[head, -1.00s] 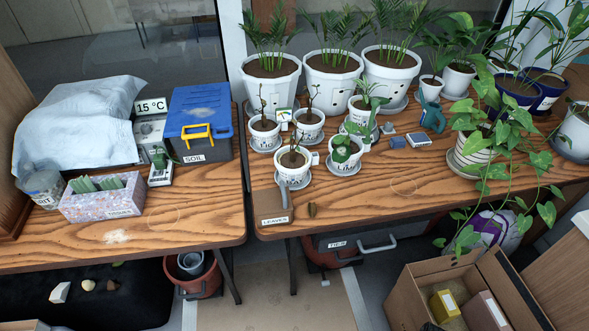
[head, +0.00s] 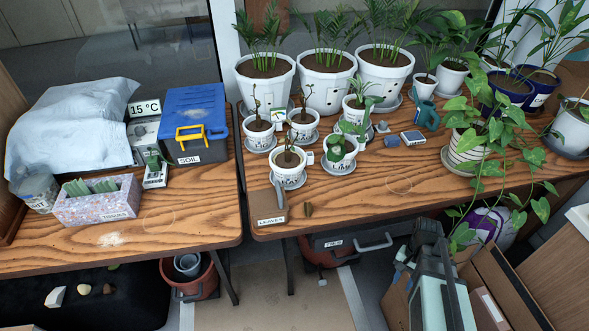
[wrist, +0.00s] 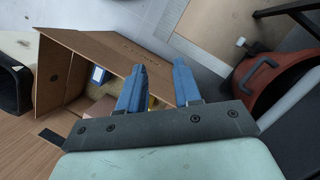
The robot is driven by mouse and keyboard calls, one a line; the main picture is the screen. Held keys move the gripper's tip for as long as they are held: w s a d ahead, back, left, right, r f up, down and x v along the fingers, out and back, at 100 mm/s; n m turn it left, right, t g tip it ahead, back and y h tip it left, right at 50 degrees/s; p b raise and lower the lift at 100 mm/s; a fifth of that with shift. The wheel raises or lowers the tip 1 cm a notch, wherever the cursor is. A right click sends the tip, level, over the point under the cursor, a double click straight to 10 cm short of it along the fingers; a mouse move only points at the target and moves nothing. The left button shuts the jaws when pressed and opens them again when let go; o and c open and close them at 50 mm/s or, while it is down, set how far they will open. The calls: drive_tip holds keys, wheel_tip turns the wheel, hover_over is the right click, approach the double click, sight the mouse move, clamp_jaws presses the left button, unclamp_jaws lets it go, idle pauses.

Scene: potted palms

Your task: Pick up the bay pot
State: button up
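Several small white labelled pots stand on saucers in a cluster on the right table. They include a front left pot with a bare-stemmed plant (head: 288,175), a back left pot (head: 258,138), a back middle pot (head: 303,130), a leafy pot labelled like "LIME" (head: 340,164) and a taller-leaved pot (head: 354,113). The labels are too small for me to tell which is the bay pot. My gripper (wrist: 158,85) is open and empty, its blue fingers apart above the cardboard box. In the head view my arm is at lower right, away from the pots.
Large palm pots (head: 325,90) stand behind the cluster. A trailing plant (head: 465,150) hangs over the table's front edge on the right. A cardboard box (wrist: 85,60) stands on the floor below. A small "LEAVES" dustpan (head: 270,215) lies at the front left. Bare wood lies around (head: 400,183).

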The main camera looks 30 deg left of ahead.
drive_tip(key=w+a+r, duration=0.2)
drive_tip(key=a+r, duration=0.3)
drive_tip(key=r, duration=0.1)
drive_tip(key=w+a+r+t, duration=0.1)
drive_tip(key=w+a+r, duration=0.2)
drive_tip(key=a+r, duration=0.3)
drive_tip(key=w+a+r+t, duration=0.1)
drive_tip(key=w+a+r, duration=0.2)
drive_tip(key=a+r, duration=0.2)
drive_tip(key=shift+w+a+r+y, duration=0.1)
drive_tip(key=shift+a+r+y, duration=0.25)
drive_tip(key=shift+r, duration=0.45)
drive_tip(key=a+r, duration=0.9)
drive_tip(key=a, duration=0.2)
drive_tip(key=n+t+y, duration=0.1)
drive_tip(key=y, duration=0.1)
approach(301, 165)
drive_tip(key=shift+a+f, duration=0.25)
drive_tip(key=shift+f, duration=1.15)
drive_tip(key=shift+a+f, duration=0.3)
drive_tip(key=shift+f, duration=1.1)
drive_tip(key=shift+a+f, duration=0.25)
drive_tip(key=shift+f, duration=1.15)
drive_tip(key=shift+c, duration=0.4)
clamp_jaws()
